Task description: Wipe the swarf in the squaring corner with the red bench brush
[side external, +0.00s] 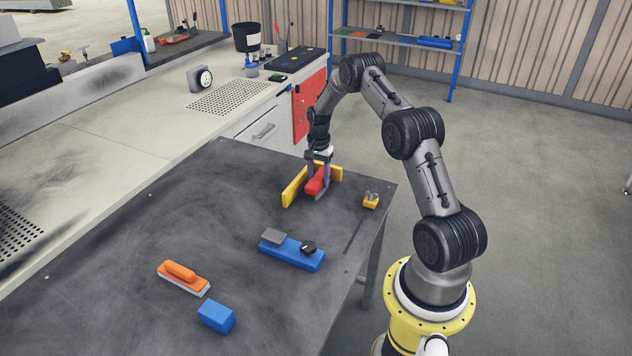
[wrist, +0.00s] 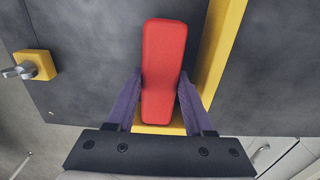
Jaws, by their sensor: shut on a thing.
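My gripper (side external: 317,172) is shut on the red bench brush (side external: 316,186), pointing down at the dark table. In the wrist view the red brush (wrist: 165,60) lies between the two purple fingers (wrist: 161,84), its long body running away from the palm. The brush is inside the squaring corner, a yellow L-shaped fence (side external: 293,188) whose two bars meet behind it. In the wrist view one yellow bar (wrist: 224,40) runs along the brush's right side and another crosses behind it near the palm. I cannot make out any swarf; the brush and gripper cover part of the corner.
A yellow block with a metal clamp (side external: 371,202) sits near the table's right edge. A blue bar (side external: 291,253) carrying a grey plate and black knob, an orange-handled tool (side external: 182,275) and a blue block (side external: 216,316) lie nearer the camera. The table's left middle is clear.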

